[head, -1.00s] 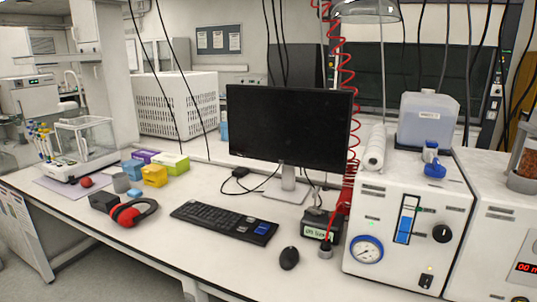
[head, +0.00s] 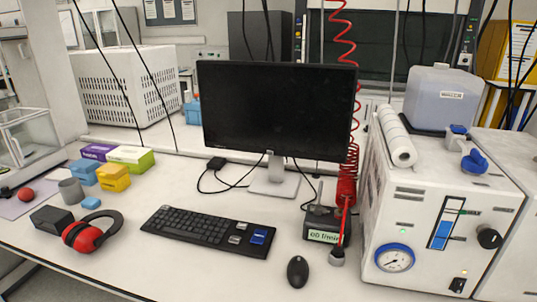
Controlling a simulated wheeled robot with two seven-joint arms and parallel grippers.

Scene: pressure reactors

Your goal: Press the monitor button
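The monitor (head: 277,108) stands on a silver stand (head: 273,183) in the middle of the white bench. Its screen is black and faces me. A single button on it is too small to make out; the lower bezel shows no clear detail. Neither of my grippers shows in the head view.
A black keyboard (head: 208,230) and a mouse (head: 298,271) lie in front of the monitor. Red ear muffs (head: 88,234) and small coloured boxes (head: 113,178) are to the left. A white reactor unit (head: 415,215) with a gauge stands at the right. A red coiled hose (head: 347,100) hangs beside the monitor's right edge.

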